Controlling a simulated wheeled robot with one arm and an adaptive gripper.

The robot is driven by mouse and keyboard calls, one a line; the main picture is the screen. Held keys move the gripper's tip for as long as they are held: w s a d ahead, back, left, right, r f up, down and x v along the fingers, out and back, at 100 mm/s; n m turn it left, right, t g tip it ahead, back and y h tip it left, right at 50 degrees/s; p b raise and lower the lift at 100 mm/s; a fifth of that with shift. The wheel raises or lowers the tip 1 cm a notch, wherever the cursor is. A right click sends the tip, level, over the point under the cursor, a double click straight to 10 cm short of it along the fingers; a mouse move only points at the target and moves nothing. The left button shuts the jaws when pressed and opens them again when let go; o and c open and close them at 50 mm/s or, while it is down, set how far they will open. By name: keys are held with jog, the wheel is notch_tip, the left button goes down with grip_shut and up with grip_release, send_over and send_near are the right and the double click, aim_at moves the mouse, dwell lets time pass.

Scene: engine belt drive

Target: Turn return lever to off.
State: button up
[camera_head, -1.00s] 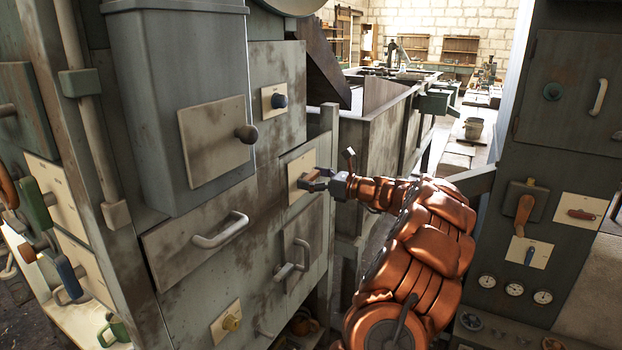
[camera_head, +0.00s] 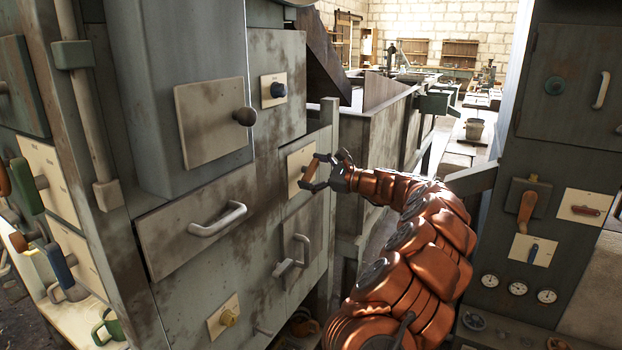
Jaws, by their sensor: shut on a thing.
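A lever with an orange-brown handle (camera_head: 311,169) sits on a pale plate (camera_head: 295,160) on the grey machine's front, near the picture's middle. Its handle stands steeply, leaning a little. I take it as the return lever; the plate's markings are too small to read. My gripper (camera_head: 313,172) reaches in from the right, with its fingers around the handle and shut on it. Part of the lever's pivot is hidden by the fingers.
A dark knob (camera_head: 279,90) is above the lever, and a grey handle (camera_head: 292,262) is on a panel below. A large pull handle (camera_head: 218,220) juts out at left. Another panel with an orange lever (camera_head: 525,212) stands at right.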

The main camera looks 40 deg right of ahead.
jog(key=n+b, duration=0.1)
jog(key=n, duration=0.1)
jog(key=n+b, duration=0.1)
jog(key=b, duration=0.1)
jog(key=shift+f+n, duration=0.2)
jog(key=shift+n, duration=0.2)
jog(key=n+b, duration=0.3)
jog(key=shift+r+n+b, duration=0.15)
jog(key=shift+n+b, duration=1.7)
jog(key=shift+n, duration=0.65)
jog(key=o, duration=0.8)
jog(key=shift+s, duration=0.1)
jog(key=v, duration=1.2)
